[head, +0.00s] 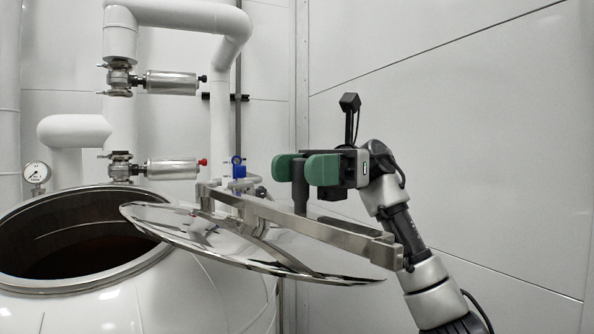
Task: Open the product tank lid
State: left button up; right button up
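The product tank (140,300) is at the lower left, with its round mouth (75,240) largely uncovered and dark brown inside. Its shiny, shallow domed lid (170,228) is swung to the right of the mouth, a little above the tank top, with its left edge near the rim. A metal bar (335,232) runs across the lid and carries a dark upright handle (300,192). My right gripper (303,169) has its green fingers on either side of the handle's upper part and appears shut on it. My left gripper is not in view.
White pipes with two silver valve actuators (172,83) rise behind the tank. A pressure gauge (37,173) stands at the left, and a blue fitting (238,168) is behind the lid. White wall panels (470,130) fill the right; the space before them looks clear.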

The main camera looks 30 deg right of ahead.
jog(key=shift+w, duration=0.1)
dwell(0.7)
jog(key=shift+w+d, duration=0.1)
jog(key=shift+d, duration=0.25)
jog(key=b+v, duration=0.1)
jog(key=v, duration=0.8)
jog(key=shift+d+b, duration=0.3)
jog(key=shift+d, duration=0.1)
